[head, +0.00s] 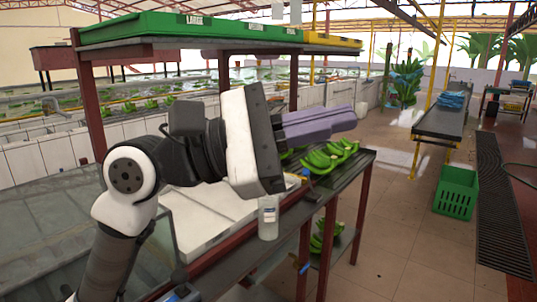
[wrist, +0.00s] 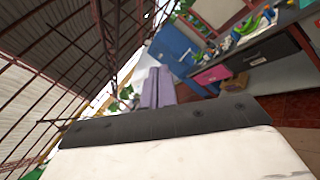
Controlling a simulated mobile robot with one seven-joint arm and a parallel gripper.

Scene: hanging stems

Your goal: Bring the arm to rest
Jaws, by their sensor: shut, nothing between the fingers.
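My arm reaches across the middle of the head view, with my gripper (head: 352,116) pointing right. Its purple fingers lie together, shut and empty, above the bench with bananas. In the wrist view the purple fingers (wrist: 158,88) also show side by side, beyond the dark and white gripper body. Nothing touches the fingers in either view.
Green bananas (head: 338,157) lie on a dark bench (head: 362,160) behind and below my gripper. A clear bottle (head: 268,218) stands below the wrist. Green trays (head: 150,27) sit on a shelf above. A green crate (head: 456,193) stands right on open tiled floor.

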